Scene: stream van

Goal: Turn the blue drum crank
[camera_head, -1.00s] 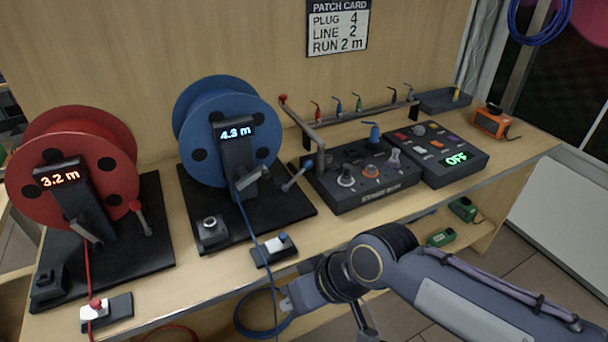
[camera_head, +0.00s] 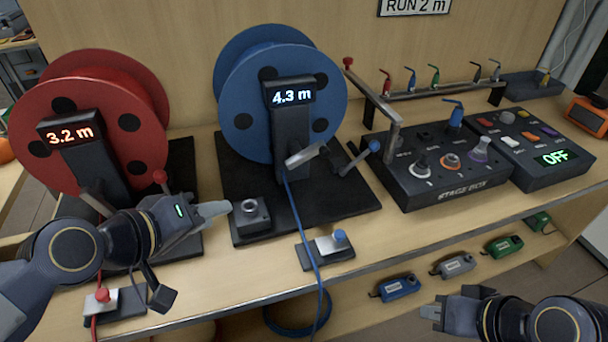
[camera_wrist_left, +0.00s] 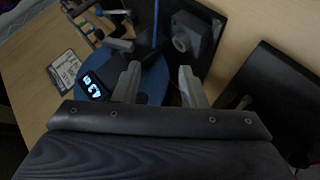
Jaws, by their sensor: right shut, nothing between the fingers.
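The blue drum (camera_head: 275,95) stands on a black base, and its display (camera_head: 292,96) reads 4.3 m. My right gripper (camera_head: 434,312) is shut and empty at the lower right, in front of the bench.
The red drum (camera_head: 90,120) reads 3.2 m and stands left. A black block (camera_head: 249,215) sits on the blue drum's base, and a blue cable (camera_head: 300,220) runs down past a blue-knobbed clamp (camera_head: 328,250). The stage box (camera_head: 440,180) stands close right of the crank.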

